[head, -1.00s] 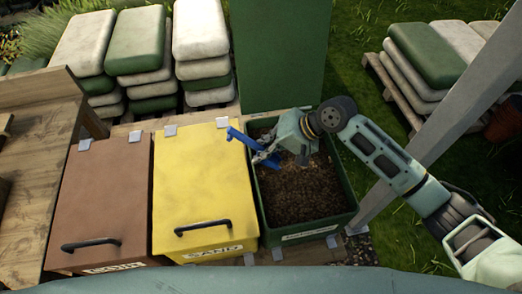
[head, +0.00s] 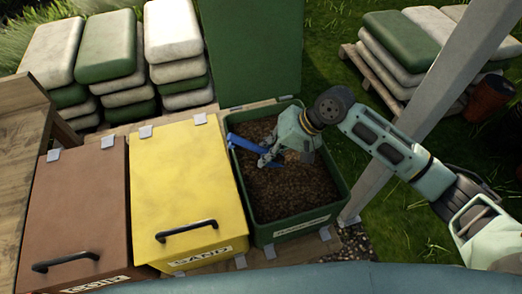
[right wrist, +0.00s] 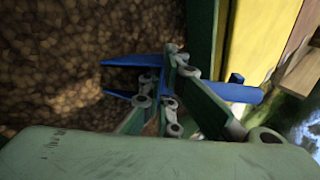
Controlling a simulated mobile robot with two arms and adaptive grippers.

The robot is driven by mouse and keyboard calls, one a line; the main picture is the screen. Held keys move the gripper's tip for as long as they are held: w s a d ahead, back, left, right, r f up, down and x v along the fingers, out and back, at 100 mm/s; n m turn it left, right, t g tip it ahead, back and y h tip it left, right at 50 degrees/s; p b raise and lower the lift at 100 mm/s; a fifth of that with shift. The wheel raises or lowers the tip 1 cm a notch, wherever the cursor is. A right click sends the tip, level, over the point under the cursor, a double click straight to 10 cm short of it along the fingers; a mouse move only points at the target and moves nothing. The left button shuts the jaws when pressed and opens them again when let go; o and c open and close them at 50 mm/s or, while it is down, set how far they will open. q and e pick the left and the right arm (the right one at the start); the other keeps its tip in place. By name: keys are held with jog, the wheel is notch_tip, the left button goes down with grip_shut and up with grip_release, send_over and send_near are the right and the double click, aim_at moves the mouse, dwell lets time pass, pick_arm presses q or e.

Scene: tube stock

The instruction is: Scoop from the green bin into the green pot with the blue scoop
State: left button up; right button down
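The green bin (head: 261,236) stands open, full of dark brown crumbly material (head: 285,192). My right gripper (head: 266,159) is over the back left part of the bin. It is shut on the blue scoop (head: 242,143), which lies low at the material, near the bin's left wall. In the right wrist view, blue parts of the scoop (right wrist: 236,93) show on both sides of the fingers (right wrist: 166,82), with the brown material behind. How much the scoop carries cannot be told. No green pot is visible. My left gripper is out of view.
A closed yellow sand bin (head: 190,190) and a closed brown bin (head: 80,215) stand left of the green bin. Its raised lid (head: 250,50) is behind. A grey post (head: 410,135) rises at the right. Stacked bags (head: 172,35) stand behind, with grass at right.

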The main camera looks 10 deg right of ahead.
jog(key=shift+s+d+f+h, duration=0.15)
jog(key=shift+d+h, duration=0.25)
jog(key=shift+d, duration=0.3)
jog(key=shift+s+d+f+h, duration=0.15)
jog(key=shift+d+h, duration=0.25)
jog(key=shift+d, duration=0.3)
jog(key=shift+r+h+p, duration=0.3)
jog(key=shift+p, duration=0.85)
jog(key=h+p, duration=0.1)
jog(key=p, duration=0.2)
jog(key=d+r+h+p, duration=0.1)
jog(key=p, duration=0.2)
jog(key=shift+g, duration=0.3)
notch_tip(320, 180, up, 6)
jog(key=a+h+p, duration=0.1)
jog(key=a+p, duration=0.1)
jog(key=p, duration=0.6)
notch_tip(320, 180, up, 4)
jog(key=h+p, duration=0.2)
send_over(266, 151)
jog(key=shift+r, duration=0.1)
